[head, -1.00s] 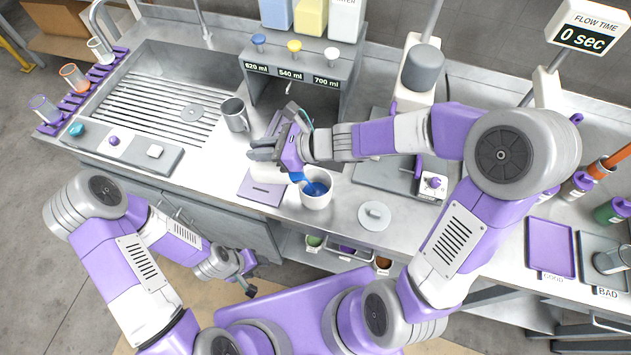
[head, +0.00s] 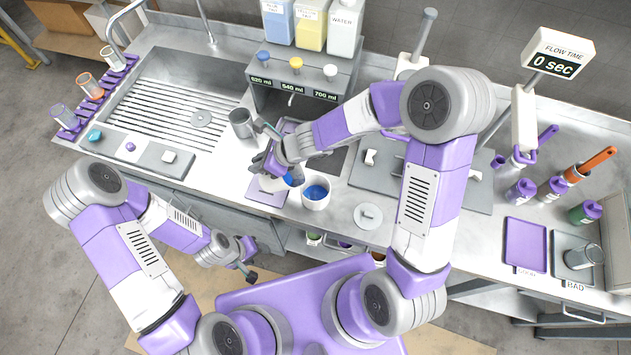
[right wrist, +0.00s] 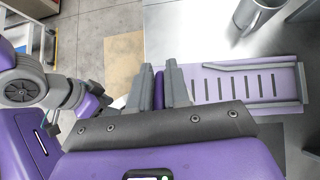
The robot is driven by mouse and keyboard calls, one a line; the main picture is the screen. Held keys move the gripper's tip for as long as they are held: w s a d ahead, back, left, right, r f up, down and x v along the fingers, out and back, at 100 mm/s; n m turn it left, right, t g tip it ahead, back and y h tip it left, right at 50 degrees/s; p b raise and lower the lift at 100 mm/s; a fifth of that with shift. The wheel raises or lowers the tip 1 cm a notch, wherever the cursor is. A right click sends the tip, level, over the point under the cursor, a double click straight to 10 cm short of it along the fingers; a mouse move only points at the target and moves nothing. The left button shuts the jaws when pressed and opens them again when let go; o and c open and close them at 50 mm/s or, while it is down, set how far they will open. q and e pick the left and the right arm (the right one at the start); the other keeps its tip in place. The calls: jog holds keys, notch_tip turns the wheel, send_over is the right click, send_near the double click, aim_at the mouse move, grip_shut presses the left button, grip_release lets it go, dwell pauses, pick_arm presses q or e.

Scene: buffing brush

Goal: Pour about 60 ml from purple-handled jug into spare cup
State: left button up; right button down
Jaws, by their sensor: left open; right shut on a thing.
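My right gripper (head: 266,168) is shut on the purple handle (right wrist: 158,90) of the jug, which also shows between the fingers in the right wrist view. The jug (head: 270,184) is mostly hidden behind my gripper in the head view. Blue liquid shows at its right side, close to the white cup's rim. The white cup (head: 316,204) stands upright on the counter just right of the jug, with blue liquid inside. I cannot tell the amount. My left gripper (head: 250,273) is open and empty, low in front of the counter.
A grey metal mug (head: 241,124) stands behind my right gripper. A purple slotted tray (right wrist: 250,82) lies near it. A round white lid (head: 368,215) lies right of the cup. The dispenser (head: 295,90) stands behind. A purple tray (head: 526,245) is at the right.

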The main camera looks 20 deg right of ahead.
jog(key=shift+w+a+f+g+h+p, duration=0.15)
jog(key=shift+f+h+p, duration=0.1)
jog(key=shift+f, duration=0.3)
jog(key=shift+a+f+g+h+p, duration=0.1)
jog(key=shift+a+f+h+p, duration=0.15)
jog(key=shift+f, duration=0.25)
jog(key=shift+w+a+f+g+h+p, duration=0.1)
jog(key=shift+f+h+p, duration=0.15)
jog(key=shift+f, duration=0.3)
jog(key=a+f+h+p, duration=0.1)
jog(key=p, duration=0.3)
jog(key=w+a+f+g+h+p, duration=0.1)
jog(key=p, duration=0.2)
jog(key=shift+w+a+m+p, duration=0.1)
jog(key=shift+w+m+p, duration=0.2)
jog(key=shift+p, duration=0.1)
